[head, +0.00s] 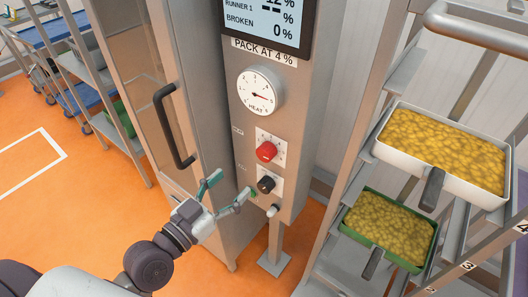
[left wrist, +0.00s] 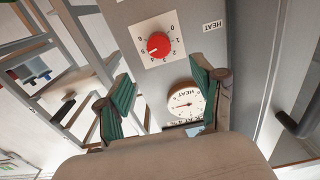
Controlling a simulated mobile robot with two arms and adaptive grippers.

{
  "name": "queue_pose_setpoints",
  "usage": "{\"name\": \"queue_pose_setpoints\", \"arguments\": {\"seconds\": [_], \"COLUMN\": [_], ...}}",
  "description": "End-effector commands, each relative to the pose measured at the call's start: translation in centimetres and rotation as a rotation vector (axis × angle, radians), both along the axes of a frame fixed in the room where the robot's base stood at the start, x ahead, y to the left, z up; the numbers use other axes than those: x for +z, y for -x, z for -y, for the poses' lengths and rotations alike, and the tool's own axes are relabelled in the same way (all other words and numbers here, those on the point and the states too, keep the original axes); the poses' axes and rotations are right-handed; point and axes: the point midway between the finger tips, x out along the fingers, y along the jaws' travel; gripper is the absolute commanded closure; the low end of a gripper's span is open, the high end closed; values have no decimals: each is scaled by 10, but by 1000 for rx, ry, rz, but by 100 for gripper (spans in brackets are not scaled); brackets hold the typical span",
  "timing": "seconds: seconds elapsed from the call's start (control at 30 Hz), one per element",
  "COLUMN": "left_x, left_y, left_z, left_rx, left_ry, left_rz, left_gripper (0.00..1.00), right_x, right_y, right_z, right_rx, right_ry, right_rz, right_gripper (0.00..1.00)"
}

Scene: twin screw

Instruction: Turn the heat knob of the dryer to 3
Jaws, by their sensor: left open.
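The dryer panel (head: 285,110) is a tall grey column. The heat knob (head: 266,151) is red, on a white plate, with a HEAT label beside it. In the left wrist view the red knob (left wrist: 159,46) appears upside down, ahead of and between the fingers, untouched. Its white mark points left, seemingly near 5; the small digits are hard to read. The round HEAT gauge (head: 260,91) has its needle near 5. My left gripper (head: 231,186) is open and empty, below and left of the red knob, its fingers apart in front of the column. My right gripper is not in view.
A black knob (head: 266,184) sits below the red one, with a small pale lever (head: 272,211) under it. The dryer door's dark handle (head: 174,126) stands out at left. A rack with a white tray (head: 488,192) and a green tray (head: 376,236) stands at right.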

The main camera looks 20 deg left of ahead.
Motion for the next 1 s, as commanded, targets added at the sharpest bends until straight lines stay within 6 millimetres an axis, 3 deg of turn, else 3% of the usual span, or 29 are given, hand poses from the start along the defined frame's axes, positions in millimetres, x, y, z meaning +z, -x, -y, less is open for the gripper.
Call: {"name": "queue_pose_setpoints", "arguments": {"seconds": [0.3, 0.5, 0.7, 1.0], "left_x": [4, 2, 1, 0], "left_y": [-66, -96, -108, -109], "left_z": [24, 35, 40, 40], "left_rx": [0, 1, -1, -1], "left_ry": [4, 1, 1, 0], "left_rz": [2, 1, -1, -1], "left_gripper": [32, 32, 32, 34], "right_x": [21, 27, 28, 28], "right_y": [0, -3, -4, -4], "right_z": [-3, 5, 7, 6], "right_rx": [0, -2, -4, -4], "right_ry": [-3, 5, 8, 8], "right_rz": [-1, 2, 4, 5], "right_gripper": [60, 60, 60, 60]}}
